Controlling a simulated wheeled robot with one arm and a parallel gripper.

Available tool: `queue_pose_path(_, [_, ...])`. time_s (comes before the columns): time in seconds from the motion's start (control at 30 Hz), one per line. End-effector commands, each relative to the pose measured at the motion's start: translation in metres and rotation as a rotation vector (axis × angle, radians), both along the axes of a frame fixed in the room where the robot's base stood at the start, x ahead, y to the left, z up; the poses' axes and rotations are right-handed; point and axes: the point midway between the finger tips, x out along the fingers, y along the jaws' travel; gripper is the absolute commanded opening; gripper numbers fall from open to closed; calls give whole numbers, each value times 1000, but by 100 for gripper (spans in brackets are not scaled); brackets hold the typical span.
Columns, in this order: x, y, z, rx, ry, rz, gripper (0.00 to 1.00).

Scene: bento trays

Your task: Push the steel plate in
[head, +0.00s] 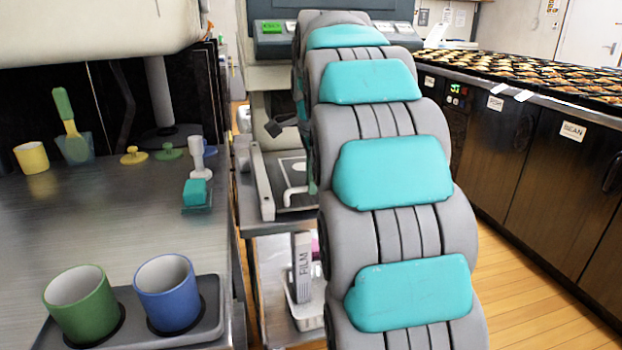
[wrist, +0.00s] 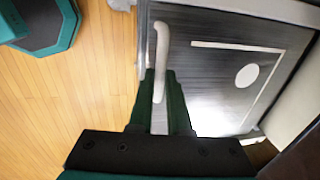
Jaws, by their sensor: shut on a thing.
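The steel plate (wrist: 212,85) lies flat in the wrist view, with white line markings, a white round spot and a pale bent handle (wrist: 162,35) along its left side. The dark green fingers of my gripper (wrist: 160,80) are shut on the lower part of this handle, one on each side. In the head view, part of the plate and its white handle (head: 296,192) show on the machine left of my arm. My gripper is hidden behind my arm there.
A steel counter (head: 110,215) at left holds a green cup (head: 82,318) and a blue cup (head: 170,308) in a grey holder. Dark cabinets (head: 560,160) with food trays line the right. Wooden floor is clear between.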

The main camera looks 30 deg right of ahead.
Motion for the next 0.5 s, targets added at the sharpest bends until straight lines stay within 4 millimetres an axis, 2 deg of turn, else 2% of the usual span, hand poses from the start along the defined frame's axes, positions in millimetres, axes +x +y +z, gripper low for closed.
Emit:
queue_pose_path(0.07, [4, 0, 3, -4, -16, 1, 0])
queue_pose_path(0.1, [4, 0, 3, -4, -16, 1, 19])
queue_pose_path(0.33, [3, 0, 2, -3, -12, 1, 45])
queue_pose_path(0.5, [2, 0, 2, -2, -9, 0, 46])
